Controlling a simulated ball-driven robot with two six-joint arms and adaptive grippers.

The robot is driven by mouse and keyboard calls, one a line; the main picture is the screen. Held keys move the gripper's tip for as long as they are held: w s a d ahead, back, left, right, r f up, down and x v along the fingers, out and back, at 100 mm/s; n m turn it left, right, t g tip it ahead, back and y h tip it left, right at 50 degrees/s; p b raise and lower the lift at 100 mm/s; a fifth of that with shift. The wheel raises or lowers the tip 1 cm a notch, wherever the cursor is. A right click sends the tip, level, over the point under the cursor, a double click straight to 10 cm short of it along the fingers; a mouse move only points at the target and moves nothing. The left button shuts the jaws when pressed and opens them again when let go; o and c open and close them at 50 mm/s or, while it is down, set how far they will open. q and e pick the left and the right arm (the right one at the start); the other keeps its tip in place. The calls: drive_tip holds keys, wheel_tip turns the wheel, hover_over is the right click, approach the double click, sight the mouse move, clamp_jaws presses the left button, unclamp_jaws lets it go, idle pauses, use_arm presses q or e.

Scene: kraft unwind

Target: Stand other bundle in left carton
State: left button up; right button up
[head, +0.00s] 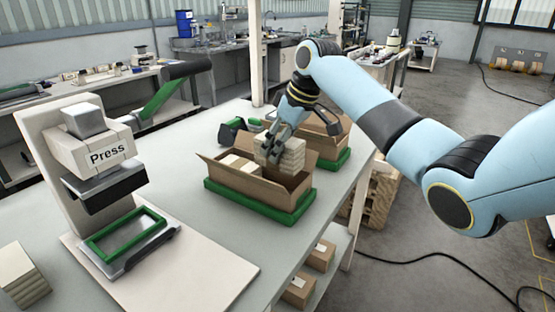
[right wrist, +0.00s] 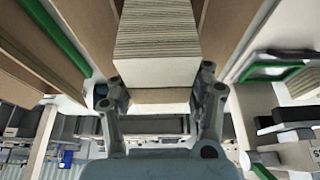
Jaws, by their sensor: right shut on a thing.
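My right gripper (head: 277,140) is shut on a pale, layered bundle (head: 291,157) and holds it upright at the right part of the left carton (head: 242,184). The held bundle's lower part is hidden by the carton wall, so I cannot tell whether it touches the bottom. In the right wrist view the bundle (right wrist: 155,45) sits between the two fingers (right wrist: 160,92). The open brown carton rests in a green tray (head: 250,206). My left gripper is not in view.
A second open carton (head: 325,143) stands just behind to the right. A press (head: 100,150) with a green frame (head: 125,232) is at left. Another pale stack (head: 22,275) lies at the lower left. A green tool (head: 232,130) is behind the carton. The table front is clear.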

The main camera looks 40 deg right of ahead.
sight(278, 165)
drive_tip(key=shift+w+a+f, duration=0.1)
drive_tip(key=shift+f, duration=2.05)
drive_tip(key=shift+f, duration=0.6)
drive_tip(key=o, duration=1.2)
drive_tip(key=shift+o, duration=0.2)
drive_tip(key=v, duration=1.3)
drive_tip(key=shift+r, duration=0.15)
